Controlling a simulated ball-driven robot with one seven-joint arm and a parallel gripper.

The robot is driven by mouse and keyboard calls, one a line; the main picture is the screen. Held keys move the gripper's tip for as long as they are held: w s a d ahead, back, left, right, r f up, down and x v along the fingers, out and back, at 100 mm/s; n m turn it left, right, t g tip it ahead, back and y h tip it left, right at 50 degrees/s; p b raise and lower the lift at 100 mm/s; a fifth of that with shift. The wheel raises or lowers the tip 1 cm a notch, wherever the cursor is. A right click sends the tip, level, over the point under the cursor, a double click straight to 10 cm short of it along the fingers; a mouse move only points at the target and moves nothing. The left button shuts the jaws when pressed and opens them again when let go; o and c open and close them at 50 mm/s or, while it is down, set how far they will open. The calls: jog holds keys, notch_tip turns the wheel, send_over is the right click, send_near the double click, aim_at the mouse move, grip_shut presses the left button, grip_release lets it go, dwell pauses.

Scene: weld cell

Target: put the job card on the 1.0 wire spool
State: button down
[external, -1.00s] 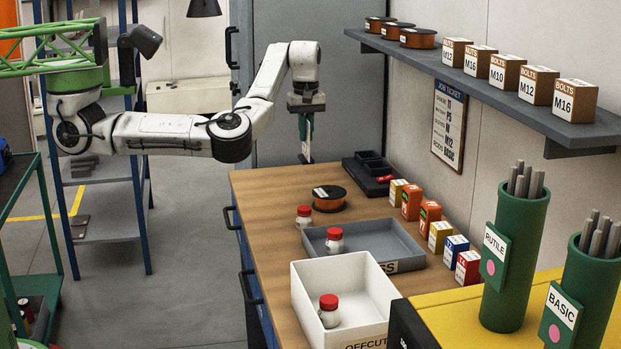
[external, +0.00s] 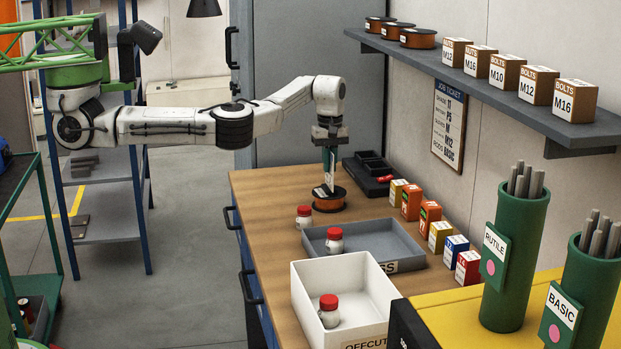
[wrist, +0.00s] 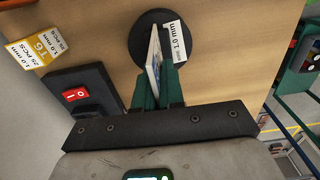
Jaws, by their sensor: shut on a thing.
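The wire spool (external: 330,201) lies flat on the wooden bench, orange wire with dark flanges. In the wrist view the spool (wrist: 143,27) carries a white tag (wrist: 177,40) reading 1.0 mm. My gripper (external: 329,172) points down over the spool, its green fingers (wrist: 158,88) shut on the job card (wrist: 154,51), a thin white card held on edge. In the wrist view the card's far end overlaps the spool's dark top. I cannot tell whether the card touches the spool.
A grey tray (external: 395,237) and a white offcut bin (external: 378,283) stand nearer on the bench, with red-capped bottles (external: 304,216) around. Small boxes (external: 411,202) line the wall side. A black unit with a red switch (wrist: 75,94) is beside my gripper. Spools (external: 417,38) sit on the shelf.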

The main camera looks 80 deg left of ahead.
jog(key=shift+f, duration=0.1)
jog(key=c, duration=1.2)
grip_release()
jog(key=shift+c, duration=0.2)
notch_tip(320, 180, up, 12)
jog(key=shift+r, duration=0.15)
